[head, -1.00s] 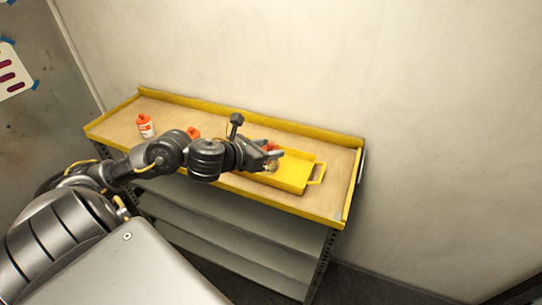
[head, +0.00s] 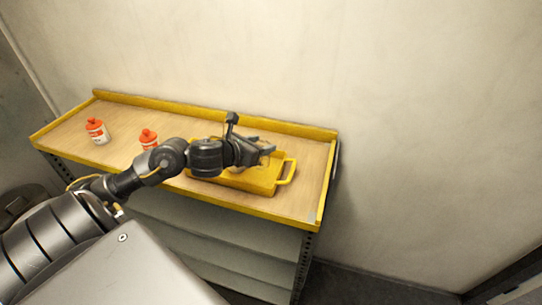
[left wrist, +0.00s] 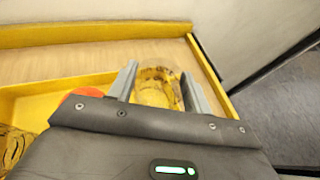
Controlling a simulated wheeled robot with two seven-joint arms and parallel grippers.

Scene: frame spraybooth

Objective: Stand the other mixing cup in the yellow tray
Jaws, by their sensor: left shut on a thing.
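The yellow tray (head: 268,186) lies on the bench top, its handle end at the right. My left gripper (head: 267,151) is above the tray near that end. In the left wrist view it (left wrist: 160,88) is shut on a clear mixing cup (left wrist: 156,90), which looks upright between the fingers. That view shows the tray's wall (left wrist: 62,84) to the left of the fingers. Another clear cup (left wrist: 14,146) shows partly at the lower left, seemingly inside the tray. Whether the held cup touches anything beneath is hidden. My right gripper is in neither view.
An orange round thing (left wrist: 76,99) is partly hidden behind my gripper. A yellow lip (head: 215,114) edges the bench's back.

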